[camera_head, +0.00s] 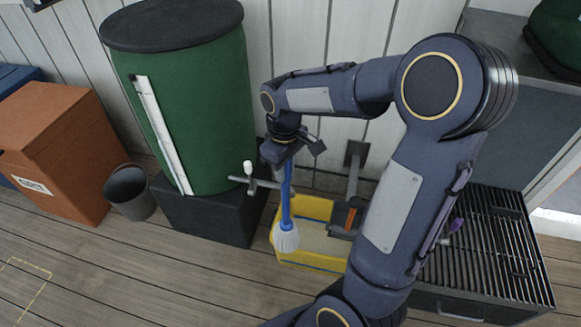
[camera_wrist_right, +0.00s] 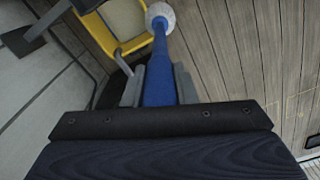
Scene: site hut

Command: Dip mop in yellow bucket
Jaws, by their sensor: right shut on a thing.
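The mop has a blue handle (camera_head: 286,205) and a white head (camera_head: 286,238), and hangs head down, nearly upright. My right gripper (camera_head: 287,163) is shut on the handle's upper part. In the right wrist view, the fingers (camera_wrist_right: 158,88) press the blue handle (camera_wrist_right: 159,65) from both sides. The yellow bucket (camera_head: 300,262) stands on the floor by the wall, with a grey wringer part at its right. The mop head overlaps the bucket's left end in the head view. In the wrist view, the white head (camera_wrist_right: 160,14) shows beside the yellow rim (camera_wrist_right: 128,46). Its height above the bucket is unclear. My left gripper is out of view.
A green barrel (camera_head: 215,100) on a black stand (camera_head: 205,212), with a small tap toward the mop, stands left of the bucket. A grey pail (camera_head: 130,195) and an orange box (camera_head: 60,150) are farther left. A black grill (camera_head: 485,245) is at right. The front-left floor is clear.

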